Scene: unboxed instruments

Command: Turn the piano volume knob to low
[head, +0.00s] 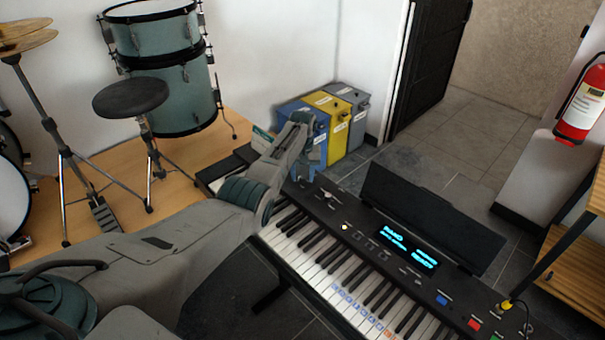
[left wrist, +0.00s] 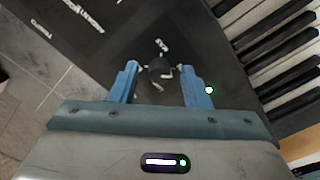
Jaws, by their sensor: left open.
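The piano (head: 350,235) is a black electronic keyboard with white and black keys and a lit blue display (head: 408,247). In the left wrist view, a small dark round knob (left wrist: 158,72) with white marks around it sits on the black panel. My left gripper (left wrist: 161,69) is open, its two blue fingers on either side of the knob with a gap on each side. I cannot tell whether the fingertips touch the panel. In the head view my left gripper (head: 308,165) is over the piano's far left end. My right gripper is not in view.
A black music stand (head: 430,215) rises behind the display. Blue, yellow and grey bins (head: 352,115) stand behind the piano. Drums (head: 165,75) and a stool (head: 130,95) are at left. A fire extinguisher (head: 582,100) hangs at right. A lit button (left wrist: 209,89) lies beside the right finger.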

